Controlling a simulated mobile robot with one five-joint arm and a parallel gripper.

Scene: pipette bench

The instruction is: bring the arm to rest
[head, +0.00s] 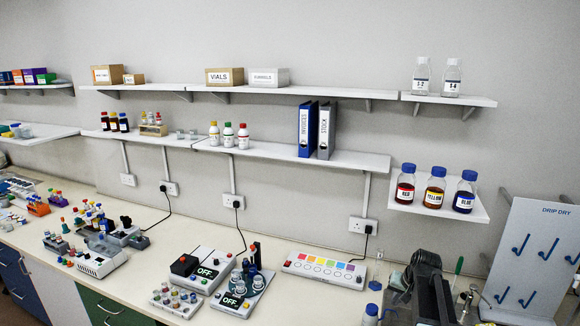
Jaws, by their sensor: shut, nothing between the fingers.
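A dark arm shape (432,300), which looks like mine, stands folded at the lower right, partly cut off by the bottom edge. Its black upper end, which I take to be my gripper (424,263), is above the right part of the bench (150,205). It looks shut and empty. The fingertips are small and dark, so their outline is hard to make out. I cannot tell whether the arm touches anything beside it.
Blue-capped bottles (371,315) stand close left of the arm. The drip-dry rack (541,255) is to its right. A colour-button panel (325,268) and two devices with OFF displays (207,272) lie further left. A small shelf (482,211) with three bottles hangs above.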

